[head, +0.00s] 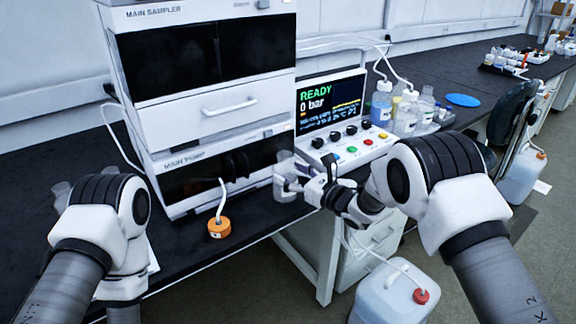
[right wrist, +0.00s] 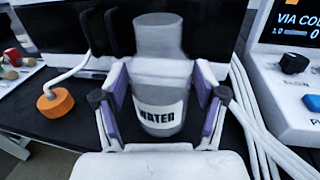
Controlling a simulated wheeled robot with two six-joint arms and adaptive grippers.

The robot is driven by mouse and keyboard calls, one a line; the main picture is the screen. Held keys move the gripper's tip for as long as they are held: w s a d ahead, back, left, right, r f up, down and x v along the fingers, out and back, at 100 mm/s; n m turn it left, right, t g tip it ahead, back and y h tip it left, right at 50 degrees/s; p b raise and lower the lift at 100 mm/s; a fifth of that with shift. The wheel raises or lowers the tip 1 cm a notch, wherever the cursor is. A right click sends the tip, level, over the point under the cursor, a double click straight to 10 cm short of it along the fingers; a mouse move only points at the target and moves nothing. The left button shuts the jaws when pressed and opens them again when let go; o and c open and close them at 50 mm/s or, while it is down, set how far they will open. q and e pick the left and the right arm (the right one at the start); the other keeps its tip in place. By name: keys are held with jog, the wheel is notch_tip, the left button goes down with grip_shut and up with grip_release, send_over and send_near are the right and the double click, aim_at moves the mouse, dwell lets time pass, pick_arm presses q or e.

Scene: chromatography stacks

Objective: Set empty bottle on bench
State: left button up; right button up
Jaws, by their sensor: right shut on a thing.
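The clear, empty-looking bottle with a WATER label stands upright in the right wrist view (right wrist: 160,112); it also shows in the head view (head: 284,168). My right gripper (head: 293,184) is shut on its body, with a purple-padded finger on each side, as the right wrist view (right wrist: 161,95) shows. The bottle is at the front edge of the black bench (head: 183,250), before the main pump module. I cannot tell whether its base touches the bench. My left arm comes in at lower left, but its gripper is not in view.
An orange cap with a white tube (head: 219,228) lies on the bench left of the bottle. The instrument stack (head: 215,130) rises behind. A control panel (head: 350,150) and several bottles (head: 405,115) stand to the right. A white canister (head: 385,295) sits below.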

jog(key=shift+f, duration=0.45)
jog(key=shift+w+a+f, duration=0.2)
jog(key=shift+w+f, duration=0.05)
jog(key=shift+f, duration=0.05)
jog(key=o, duration=1.2)
jog(key=shift+f, duration=0.1)
jog(key=o, duration=0.4)
jog(key=shift+s+d, duration=0.15)
jog(key=shift+s+r, duration=0.1)
jog(key=shift+r, duration=0.2)
jog(key=shift+f, duration=0.15)
jog(key=v, duration=1.2)
jog(key=shift+b, duration=0.35)
